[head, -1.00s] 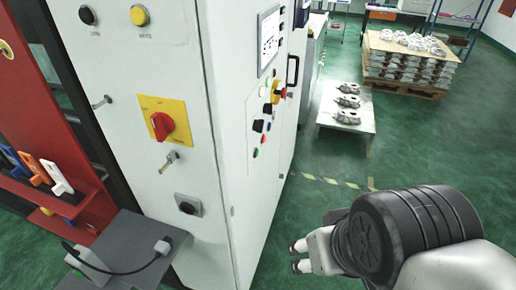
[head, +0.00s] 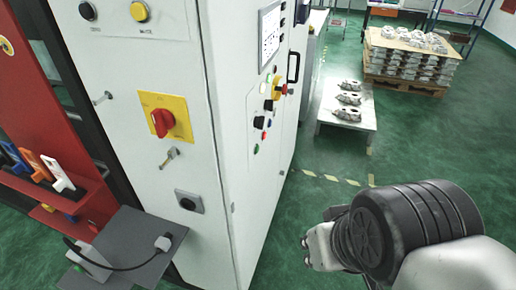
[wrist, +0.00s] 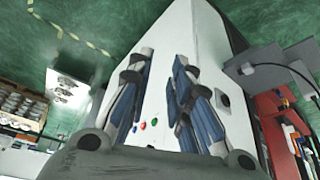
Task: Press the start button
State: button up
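The white machine cabinet (head: 232,180) carries a control panel on its right-hand face. Low on that face are small green (head: 256,149), red (head: 263,137) and blue (head: 269,123) buttons. No label is readable, so I cannot tell which is the start button. My gripper (head: 306,252) is right of the cabinet, apart from the panel. In the wrist view its two fingers (wrist: 160,72) stand apart with nothing between them.
The panel also has a screen (head: 270,38), a red-and-yellow emergency stop (head: 280,89) and a door handle (head: 293,67). A grey shelf (head: 150,225) juts out at the front left. A low table with castings (head: 347,131) and a loaded pallet (head: 405,85) stand behind. Green floor is clear between.

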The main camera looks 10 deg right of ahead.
grip_shut()
dwell(1.2)
